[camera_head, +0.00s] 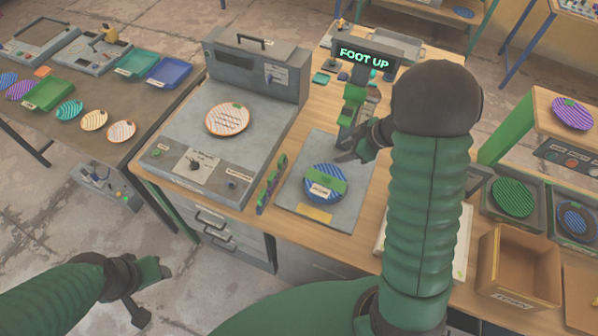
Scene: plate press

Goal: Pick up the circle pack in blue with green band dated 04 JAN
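A round pack in blue with pale stripes and a green band (326,180) lies flat on the grey plate of the press (288,196). A white label sits on its band, but the date is too small to read. My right gripper (352,157) is just above and beyond the pack's upper right side, apart from it. Its dark fingers look spread and empty. My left gripper (153,293) is low at the left, over the floor and away from the bench. Its fingers look apart with nothing between them.
A lit sign (364,58) reads "FOOT UP" above the press. A grey machine (207,150) holds an orange-striped disc (227,119). An open cardboard box (520,268) and trays with a green disc (513,197) are at the right.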

